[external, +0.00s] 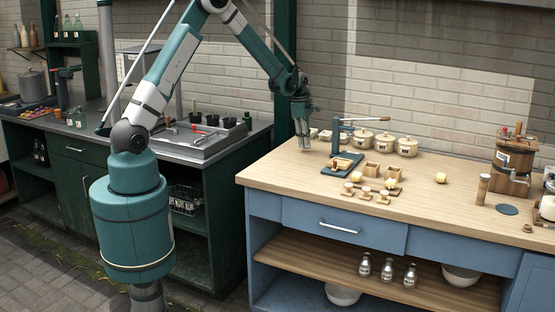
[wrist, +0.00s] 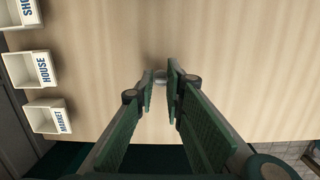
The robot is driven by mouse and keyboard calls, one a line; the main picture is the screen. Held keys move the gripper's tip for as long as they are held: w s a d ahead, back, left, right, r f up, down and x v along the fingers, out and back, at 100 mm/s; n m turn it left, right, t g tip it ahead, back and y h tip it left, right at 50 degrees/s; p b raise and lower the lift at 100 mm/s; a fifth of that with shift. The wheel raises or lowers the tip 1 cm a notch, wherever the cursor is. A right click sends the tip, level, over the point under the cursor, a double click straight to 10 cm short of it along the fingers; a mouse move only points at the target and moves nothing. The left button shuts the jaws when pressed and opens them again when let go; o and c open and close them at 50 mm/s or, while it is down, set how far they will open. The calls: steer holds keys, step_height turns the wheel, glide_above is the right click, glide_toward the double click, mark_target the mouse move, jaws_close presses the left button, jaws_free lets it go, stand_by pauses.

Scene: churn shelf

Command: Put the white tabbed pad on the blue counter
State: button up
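My gripper (external: 304,140) points down above the left end of the wooden top (external: 285,168) of the blue counter (external: 303,212). In the wrist view the two green fingers (wrist: 160,80) come close at their tips, with a narrow gap. A small pale grey thing (wrist: 160,77) shows in that gap over the wood. I cannot tell whether the fingers grip it or whether it is part of the white tabbed pad. No white pad can be made out clearly in either view.
White labelled boxes, marked HOUSE (wrist: 28,68) and MARKET (wrist: 48,116), stand at the left in the wrist view. A blue press (external: 337,139), small wooden boxes and lidded pots (external: 384,141) stand to the gripper's right. Bare wood lies along the counter's front left.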

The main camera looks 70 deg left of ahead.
steer(key=shift+f, duration=0.65)
steer(key=shift+f, duration=0.15)
steer(key=o, duration=0.6)
steer(key=shift+r, duration=0.2)
steer(key=shift+s+a+r, duration=0.15)
steer(key=shift+s+r, duration=0.05)
steer(key=shift+r, duration=1.75)
steer(key=shift+s+a+r, duration=0.1)
steer(key=shift+s+r, duration=0.15)
steer(key=shift+r, duration=1.75)
steer(key=shift+s+a+r, duration=0.15)
steer(key=shift+s+r, duration=0.05)
steer(key=shift+r, duration=1.75)
